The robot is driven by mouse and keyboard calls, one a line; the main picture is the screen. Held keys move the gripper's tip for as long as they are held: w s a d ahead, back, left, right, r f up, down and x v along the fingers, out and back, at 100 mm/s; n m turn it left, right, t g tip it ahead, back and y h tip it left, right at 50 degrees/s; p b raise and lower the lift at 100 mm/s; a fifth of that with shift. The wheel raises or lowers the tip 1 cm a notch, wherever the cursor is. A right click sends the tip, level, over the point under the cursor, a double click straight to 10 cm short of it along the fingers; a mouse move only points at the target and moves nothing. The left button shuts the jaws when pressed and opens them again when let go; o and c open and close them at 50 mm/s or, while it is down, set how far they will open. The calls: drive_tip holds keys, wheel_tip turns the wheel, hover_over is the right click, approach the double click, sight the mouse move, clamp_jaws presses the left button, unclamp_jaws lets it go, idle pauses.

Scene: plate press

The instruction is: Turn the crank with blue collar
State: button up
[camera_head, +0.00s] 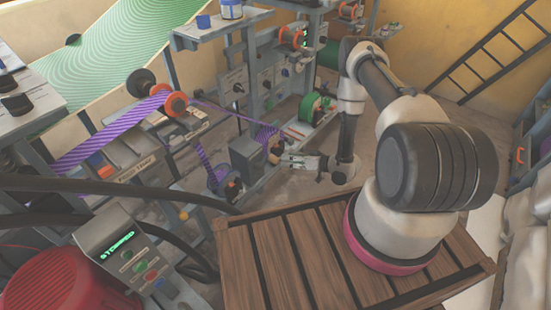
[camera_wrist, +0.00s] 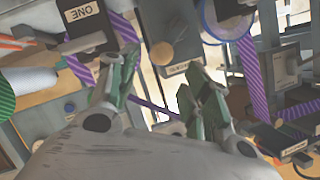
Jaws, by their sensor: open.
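My gripper (camera_head: 282,160) reaches left from my arm toward the machine frame in the head view. In the wrist view its green-padded fingers (camera_wrist: 163,72) are spread apart, with nothing held between them. A round tan wooden knob (camera_wrist: 175,52) shows end-on beyond the gap between the fingertips; I cannot tell whether they touch it. A blue ring (camera_wrist: 205,32) around a pale round part sits to the right of the knob. I cannot tell whether this ring is the crank's blue collar. The crank arm itself is not clearly visible.
Purple striped webs (camera_head: 120,130) run through the machine. A grey box (camera_head: 247,158) stands just left of my gripper. A green reel (camera_head: 316,107) is on the frame behind. A control box reading STOPPED (camera_head: 125,250) stands at the lower left. A wooden slatted platform (camera_head: 262,262) lies in front.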

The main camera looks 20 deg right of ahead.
sight(279, 159)
drive_tip(key=shift+x, duration=3.9)
clamp_jaws()
